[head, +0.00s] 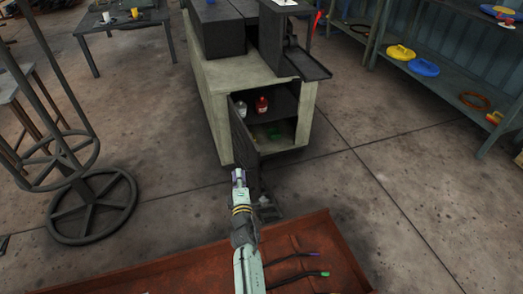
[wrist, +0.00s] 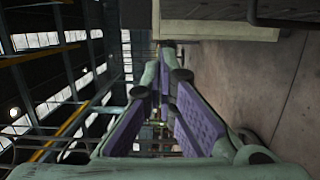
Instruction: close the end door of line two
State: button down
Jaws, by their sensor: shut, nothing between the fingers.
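The pale green cabinet (head: 212,95) stands at the top centre of the head view. Its dark end door (head: 241,132) stands open on the left side of the opening, swung out toward me. Inside are a shelf with a red bottle (head: 262,105) and a pale bottle (head: 241,109). My gripper (head: 239,176) is low in front of the cabinet, close to the door's lower edge; I cannot tell whether they touch. In the wrist view my gripper (wrist: 168,52) has its purple-padded fingers meeting at the tips, with nothing between them. No line number is readable.
A rusty orange surface (head: 165,275) with thin rods lies below my arm. Shelving (head: 450,75) with yellow and blue items is at the right. The floor right of the cabinet is clear.

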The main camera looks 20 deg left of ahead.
jog(key=w+b, duration=0.4)
jog(key=w, duration=0.7)
jog(key=shift+w+f+b, duration=0.3)
jog(key=shift+f+b, duration=0.1)
